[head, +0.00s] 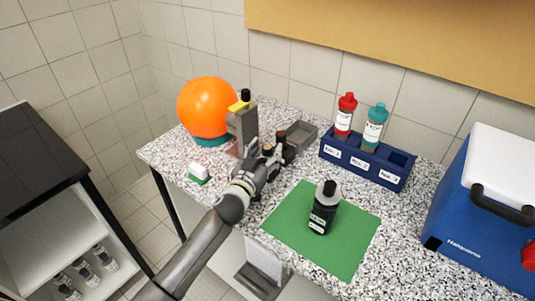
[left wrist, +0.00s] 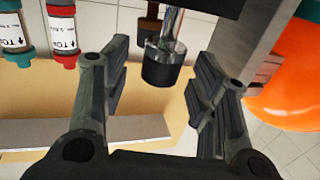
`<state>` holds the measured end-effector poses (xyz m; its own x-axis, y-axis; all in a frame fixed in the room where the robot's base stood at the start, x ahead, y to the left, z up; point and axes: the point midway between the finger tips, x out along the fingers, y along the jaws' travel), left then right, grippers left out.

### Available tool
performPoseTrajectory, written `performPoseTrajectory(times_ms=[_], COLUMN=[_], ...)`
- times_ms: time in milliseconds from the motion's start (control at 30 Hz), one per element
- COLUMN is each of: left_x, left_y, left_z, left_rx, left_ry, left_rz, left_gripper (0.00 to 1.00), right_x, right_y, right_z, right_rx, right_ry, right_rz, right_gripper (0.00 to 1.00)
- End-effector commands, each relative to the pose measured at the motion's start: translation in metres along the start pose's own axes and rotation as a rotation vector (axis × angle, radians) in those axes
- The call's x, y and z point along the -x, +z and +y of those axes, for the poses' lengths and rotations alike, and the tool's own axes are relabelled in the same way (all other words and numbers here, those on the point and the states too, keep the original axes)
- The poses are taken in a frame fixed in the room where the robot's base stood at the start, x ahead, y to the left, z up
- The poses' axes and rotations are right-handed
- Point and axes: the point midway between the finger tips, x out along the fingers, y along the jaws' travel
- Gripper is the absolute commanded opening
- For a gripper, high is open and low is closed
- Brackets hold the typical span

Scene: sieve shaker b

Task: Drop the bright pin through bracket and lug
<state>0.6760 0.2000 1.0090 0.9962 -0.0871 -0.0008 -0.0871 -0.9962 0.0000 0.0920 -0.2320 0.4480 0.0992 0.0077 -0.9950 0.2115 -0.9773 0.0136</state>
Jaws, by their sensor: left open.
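The bright pin (left wrist: 170,32) shows in the left wrist view as a shiny metal shaft with a black cap. My left gripper (left wrist: 160,62) is open, with one finger on either side of the capped end; I see no clear contact. A second, brown pin (left wrist: 149,24) with a dark cap is close behind it. In the head view my left gripper (head: 268,164) is low beside the grey upright bracket (head: 242,128), which has a yellow strip and a black knob on top. The lug cannot be told apart from the bracket. My right gripper is not in view.
An orange ball (head: 206,107) stands behind the bracket. A grey tray (head: 303,133) and a blue rack (head: 366,168) with red and teal bottles are to the right. A black bottle (head: 323,208) stands on a green mat (head: 285,235). A blue cooler (head: 475,225) fills the right end.

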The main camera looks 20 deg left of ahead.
Motion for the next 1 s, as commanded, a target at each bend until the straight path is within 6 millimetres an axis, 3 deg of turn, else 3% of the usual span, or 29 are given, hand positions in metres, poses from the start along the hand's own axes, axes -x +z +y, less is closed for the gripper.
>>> performPoseTrajectory(times_ms=[133,500,767,1000], left_x=[0.000,0.000,0.000,0.000], left_y=[0.000,0.000,-0.003,-0.042], left_z=[0.000,0.000,0.000,-0.001], left_rx=[0.000,0.000,-0.001,-0.004], left_ry=[0.000,0.000,-0.001,0.000], left_rz=[0.000,-0.001,0.002,0.007], left_gripper=[0.52,0.04,0.03,0.03], right_x=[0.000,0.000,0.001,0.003], right_y=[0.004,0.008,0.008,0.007], right_z=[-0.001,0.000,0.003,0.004], right_rx=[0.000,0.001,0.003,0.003], right_ry=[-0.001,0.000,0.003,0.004], right_rz=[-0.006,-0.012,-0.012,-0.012], right_gripper=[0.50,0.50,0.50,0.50])
